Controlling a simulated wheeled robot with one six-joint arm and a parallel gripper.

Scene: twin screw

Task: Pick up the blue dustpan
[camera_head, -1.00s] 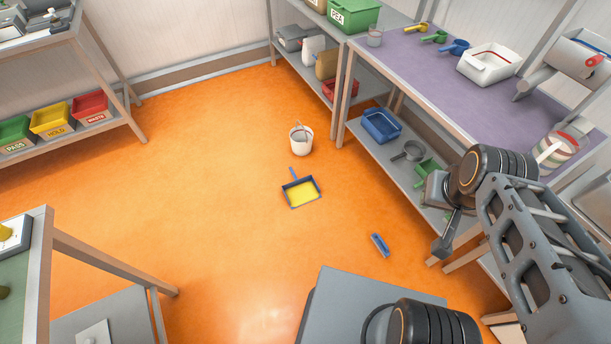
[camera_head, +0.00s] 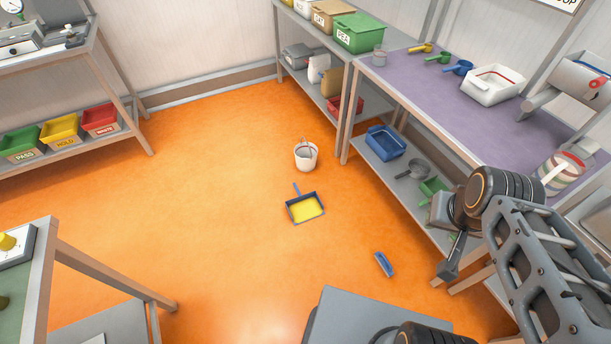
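The blue dustpan (camera_head: 305,208) lies on the orange floor near the middle of the view. Its pan holds a flat layer of something yellow, and its short blue handle points away toward the white bucket. My gripper (camera_head: 449,268) hangs at the right, above the floor and apart from the dustpan, to its right and nearer to me. Its fingers show edge-on and small, so I cannot tell whether they are open or shut. I see nothing held at their tips.
A white bucket (camera_head: 306,155) stands just behind the dustpan. A small blue brush (camera_head: 384,264) lies on the floor between the dustpan and my gripper. A purple-topped bench (camera_head: 440,95) with a lower shelf lines the right. Open floor (camera_head: 210,200) lies left of the dustpan.

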